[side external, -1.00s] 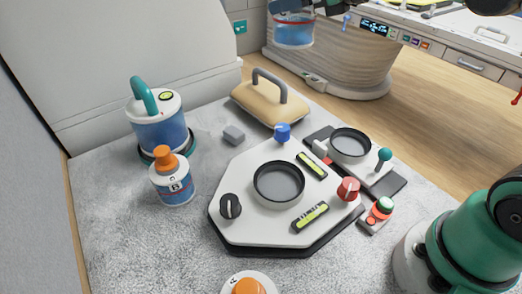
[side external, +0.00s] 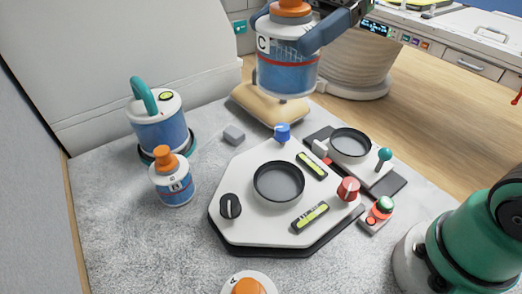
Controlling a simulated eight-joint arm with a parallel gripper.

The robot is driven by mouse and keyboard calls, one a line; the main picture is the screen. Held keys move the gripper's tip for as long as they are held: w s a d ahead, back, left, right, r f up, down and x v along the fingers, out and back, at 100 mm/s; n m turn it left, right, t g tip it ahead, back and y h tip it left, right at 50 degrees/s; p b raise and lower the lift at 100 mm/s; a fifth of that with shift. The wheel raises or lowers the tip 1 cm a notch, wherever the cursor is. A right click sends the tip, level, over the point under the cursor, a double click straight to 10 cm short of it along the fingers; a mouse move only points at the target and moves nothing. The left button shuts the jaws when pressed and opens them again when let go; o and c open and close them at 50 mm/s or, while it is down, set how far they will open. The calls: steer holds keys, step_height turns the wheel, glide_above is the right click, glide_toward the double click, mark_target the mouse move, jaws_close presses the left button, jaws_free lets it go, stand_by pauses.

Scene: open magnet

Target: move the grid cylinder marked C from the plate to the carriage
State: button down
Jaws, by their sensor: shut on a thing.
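The grid cylinder marked C (side external: 287,74) is blue and white with a red band and an orange cap. My gripper (side external: 290,25) is shut on its upper part and holds it in the air at the top centre, in front of the tan cushion in the picture. The octagonal white plate (side external: 245,229) stands below, with an empty round dark-rimmed seat (side external: 279,181) at its middle. The carriage (side external: 373,176) is at the plate's upper right and bears an empty dark-rimmed ring (side external: 350,142).
Cylinder B (side external: 173,183) and a larger teal-handled cylinder (side external: 158,121) stand at left. Cylinder A (side external: 248,285) is cut off at the bottom. A blue knob (side external: 282,132), red knob (side external: 348,189), black knob (side external: 230,206) and teal-topped lever (side external: 383,158) stick up.

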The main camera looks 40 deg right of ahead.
step_height(320, 180, down, 20)
steer(key=shift+r, duration=0.2)
jaws_free()
stand_by(0.8)
steer(key=shift+f, duration=0.1)
